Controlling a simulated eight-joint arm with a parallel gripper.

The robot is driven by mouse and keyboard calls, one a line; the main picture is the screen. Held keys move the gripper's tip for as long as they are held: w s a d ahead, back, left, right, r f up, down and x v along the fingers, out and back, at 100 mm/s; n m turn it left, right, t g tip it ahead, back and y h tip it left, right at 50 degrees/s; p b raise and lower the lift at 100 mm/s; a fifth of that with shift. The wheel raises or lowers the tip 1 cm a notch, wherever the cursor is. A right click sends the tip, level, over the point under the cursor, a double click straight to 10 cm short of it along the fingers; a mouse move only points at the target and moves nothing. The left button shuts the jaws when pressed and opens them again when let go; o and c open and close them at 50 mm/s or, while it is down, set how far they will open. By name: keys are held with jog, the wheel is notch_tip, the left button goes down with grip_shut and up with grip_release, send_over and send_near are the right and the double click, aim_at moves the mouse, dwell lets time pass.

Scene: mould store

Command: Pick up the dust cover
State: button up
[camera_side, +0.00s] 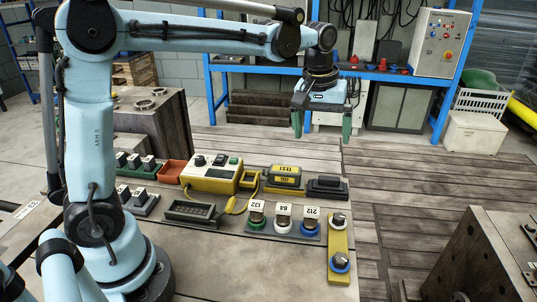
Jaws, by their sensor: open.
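My gripper (322,128) hangs pointing down at the upper middle, with its two green fingers spread wide. It is empty and sits beyond the far edge of the items in the picture. I cannot tell for certain which item is the dust cover. A black lidded piece (327,188) lies right of a yellow and black block (285,176) with labels on it. A dark open-topped tray (193,213) lies nearer the front. My gripper is well apart from all of them.
A yellow meter box (212,174) with a yellow cable stands left of the block. Tagged parts with coloured rings (283,225) and a yellow plate with two knobs (338,248) are in front. A large dark metal block (475,255) stands at right. Planks right of the items are clear.

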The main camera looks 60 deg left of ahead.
jog(key=w+f+n+g, duration=0.1)
jog(key=w+f+n, duration=0.1)
jog(key=w, duration=0.2)
send_over(329, 178)
jog(key=shift+g, duration=0.4)
jog(key=f, duration=0.8)
jog(key=shift+d, duration=0.2)
jog(key=shift+a+f, duration=0.15)
jog(key=shift+f, duration=1.2)
jog(key=shift+a+f, duration=0.1)
jog(key=shift+f, duration=1.2)
jog(key=c, duration=0.8)
jog(key=shift+r, duration=0.1)
